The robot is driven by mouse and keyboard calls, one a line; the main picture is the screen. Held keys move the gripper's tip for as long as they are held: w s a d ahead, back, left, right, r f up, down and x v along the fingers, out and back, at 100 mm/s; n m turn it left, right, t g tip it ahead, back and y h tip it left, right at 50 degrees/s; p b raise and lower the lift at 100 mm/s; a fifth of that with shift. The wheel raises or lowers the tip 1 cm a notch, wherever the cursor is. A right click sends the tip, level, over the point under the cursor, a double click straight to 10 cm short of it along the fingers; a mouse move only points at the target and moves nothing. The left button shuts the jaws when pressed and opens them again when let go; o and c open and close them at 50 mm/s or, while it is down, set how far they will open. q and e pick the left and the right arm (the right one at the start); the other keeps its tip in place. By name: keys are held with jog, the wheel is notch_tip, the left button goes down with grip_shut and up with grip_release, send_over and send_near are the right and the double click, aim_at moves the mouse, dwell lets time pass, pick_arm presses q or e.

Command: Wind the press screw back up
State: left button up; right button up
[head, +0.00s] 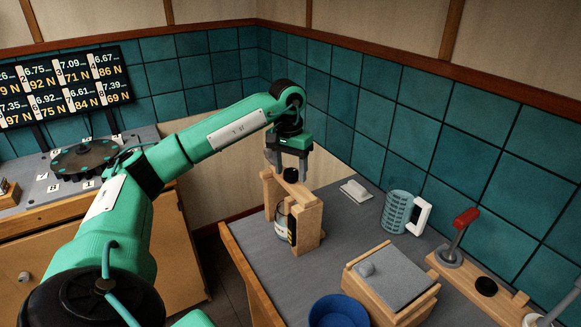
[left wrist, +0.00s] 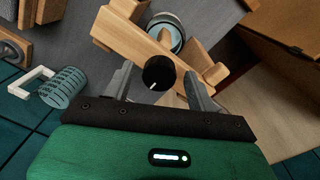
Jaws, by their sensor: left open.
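The wooden press (head: 308,225) stands on the grey bench top, its posts upright and a beam across the top. Its black round screw knob (head: 290,175) sits on top of the beam. The knob also shows in the left wrist view (left wrist: 159,73), with a thin white mark on its face. A jar (head: 280,232) stands inside the frame, partly hidden by the posts. My left gripper (head: 287,171) points down over the knob, open, with one finger on each side and gaps between. Whether the fingertips reach down to the knob's level is hard to tell. My right gripper is not in view.
A teal perforated mug-like holder (head: 397,211) and a small white block (head: 356,191) stand behind right. A lidded wooden box (head: 392,280), a blue bowl (head: 338,312) and a red-handled lever device (head: 465,220) stand nearer right. The tiled wall runs close behind.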

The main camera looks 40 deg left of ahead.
pick_arm(q)
jog(key=shift+c, duration=0.5)
jog(key=c, duration=0.9)
jog(key=shift+n, duration=0.3)
